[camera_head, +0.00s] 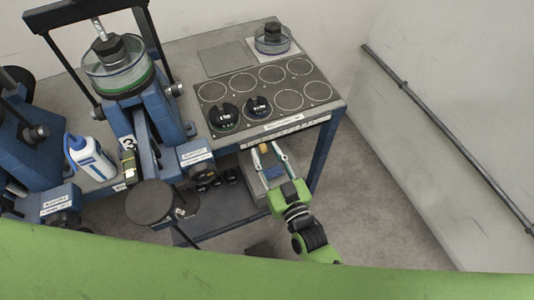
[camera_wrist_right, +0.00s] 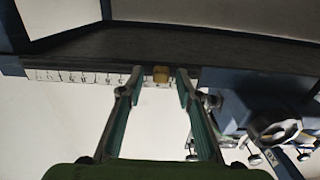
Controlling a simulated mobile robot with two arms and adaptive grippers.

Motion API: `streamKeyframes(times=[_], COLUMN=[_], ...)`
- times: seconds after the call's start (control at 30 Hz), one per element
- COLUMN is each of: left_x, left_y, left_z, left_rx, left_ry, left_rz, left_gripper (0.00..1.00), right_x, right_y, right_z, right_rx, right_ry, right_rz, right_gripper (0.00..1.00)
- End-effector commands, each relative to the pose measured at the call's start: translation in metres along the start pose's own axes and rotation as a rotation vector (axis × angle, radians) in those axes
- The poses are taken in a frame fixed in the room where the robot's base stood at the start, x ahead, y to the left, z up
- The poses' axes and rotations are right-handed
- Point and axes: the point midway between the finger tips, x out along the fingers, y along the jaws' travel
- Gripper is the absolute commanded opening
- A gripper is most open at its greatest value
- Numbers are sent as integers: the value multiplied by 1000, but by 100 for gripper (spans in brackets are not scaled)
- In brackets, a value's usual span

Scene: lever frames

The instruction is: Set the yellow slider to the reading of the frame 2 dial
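The yellow slider (camera_head: 264,148) is a small block at the front edge of the bench, below a white scale strip (camera_head: 285,131). In the right wrist view the slider (camera_wrist_right: 161,74) sits at the right end of the marked scale (camera_wrist_right: 85,77). My right gripper (camera_head: 267,149) is open, with one finger on each side of the slider; the wrist view shows gaps beside it (camera_wrist_right: 160,78). The scale numbers are too small to read. I cannot pick out the frame 2 dial or its reading. My left gripper is not in view.
A blue frame marked 3 (camera_head: 128,146) stands left of the bench, with a glass vessel (camera_head: 118,68) on top. A white bottle (camera_head: 90,157) stands beside it. Two black weights (camera_head: 224,116) sit on the bench's round places. Floor to the right is clear.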

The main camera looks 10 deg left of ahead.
Motion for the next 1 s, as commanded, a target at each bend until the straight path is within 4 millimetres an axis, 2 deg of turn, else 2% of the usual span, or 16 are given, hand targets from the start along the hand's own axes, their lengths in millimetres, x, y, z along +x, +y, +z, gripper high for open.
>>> streamKeyframes(times=[0.17,0.27,0.7,0.83,1.0], left_x=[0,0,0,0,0], left_y=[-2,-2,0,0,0], left_z=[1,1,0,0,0], left_rx=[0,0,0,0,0], left_ry=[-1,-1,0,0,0], left_rz=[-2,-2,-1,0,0], left_gripper=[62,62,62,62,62], right_x=[-2,-10,-96,-112,-120], right_y=[0,0,0,0,0], right_z=[0,1,2,1,0], right_rx=[0,0,1,0,0], right_ry=[-1,-2,-4,-2,0], right_rz=[0,0,-1,-1,0], right_gripper=[32,32,32,32,32])
